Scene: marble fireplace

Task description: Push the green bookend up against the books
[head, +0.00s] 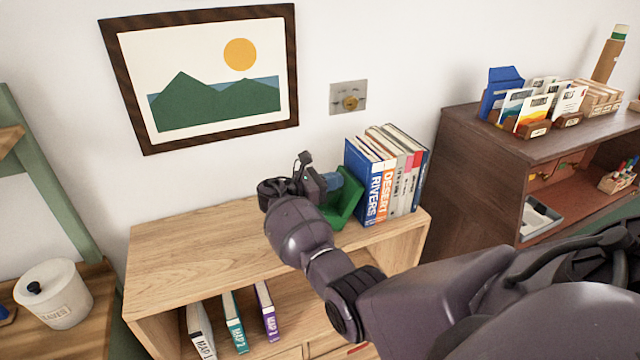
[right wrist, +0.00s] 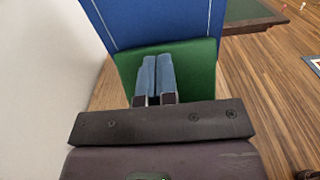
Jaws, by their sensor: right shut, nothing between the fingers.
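The green bookend (head: 347,205) stands on top of the light wooden shelf (head: 190,245), just left of the row of books. The nearest book is the blue "RIVERS" book (head: 358,180). In the right wrist view, the bookend's green upright (right wrist: 198,68) stands in front of the blue book cover (right wrist: 160,20). I cannot tell whether they touch. My right gripper (head: 332,182) is at the bookend's left side, its fingers shut and empty. In the right wrist view, its blue-grey fingertips (right wrist: 157,75) overlap the green upright; contact is unclear. My left gripper is out of view.
Several more books (head: 408,165) stand upright to the right, near the shelf's right end. The shelf top to the left is clear. A framed picture (head: 205,75) hangs behind. A dark cabinet (head: 475,170) stands to the right.

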